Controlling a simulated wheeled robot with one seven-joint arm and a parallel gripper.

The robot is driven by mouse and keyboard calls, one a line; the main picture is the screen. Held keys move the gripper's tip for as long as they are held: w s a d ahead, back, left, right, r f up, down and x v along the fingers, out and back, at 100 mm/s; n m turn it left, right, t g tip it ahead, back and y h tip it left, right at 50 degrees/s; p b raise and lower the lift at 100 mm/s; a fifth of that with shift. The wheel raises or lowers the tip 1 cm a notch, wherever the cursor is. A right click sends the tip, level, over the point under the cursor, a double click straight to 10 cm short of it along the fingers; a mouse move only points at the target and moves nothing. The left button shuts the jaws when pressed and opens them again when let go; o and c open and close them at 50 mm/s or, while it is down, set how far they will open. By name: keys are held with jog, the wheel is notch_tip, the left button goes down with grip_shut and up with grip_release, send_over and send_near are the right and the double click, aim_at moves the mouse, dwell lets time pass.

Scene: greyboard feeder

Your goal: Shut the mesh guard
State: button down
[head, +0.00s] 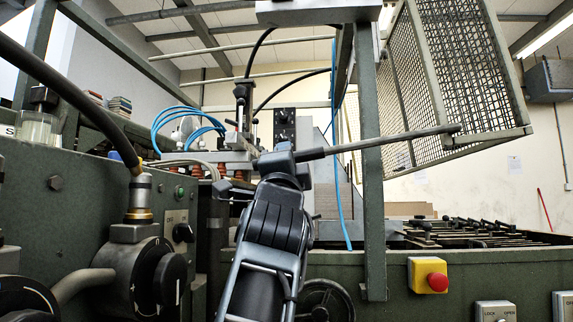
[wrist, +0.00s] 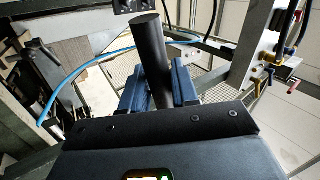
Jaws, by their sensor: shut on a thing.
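The mesh guard (head: 455,60) is a grey-framed wire cage, swung up and tilted at the upper right of the head view. A long grey bar (head: 385,140) runs from the guard's lower frame leftward to my gripper (head: 284,162). In the wrist view the bar's dark round end (wrist: 152,60) stands between the two blue jaws of my gripper (wrist: 160,88), which are shut on it. Wire mesh (wrist: 216,88) shows behind the jaws. The far part of the bar is hidden in the wrist view.
A yellow box with a red button (head: 430,275) is on the green machine front. A bed of dark bars (head: 480,232) lies below the guard. A blue hose (head: 337,150) hangs near my gripper.

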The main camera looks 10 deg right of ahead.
jog(key=shift+d, duration=0.25)
jog(key=c, duration=1)
grip_release()
jog(key=v, duration=0.7)
jog(key=shift+s+a+f, duration=0.15)
jog(key=shift+s+f, duration=0.05)
jog(key=shift+s, duration=0.1)
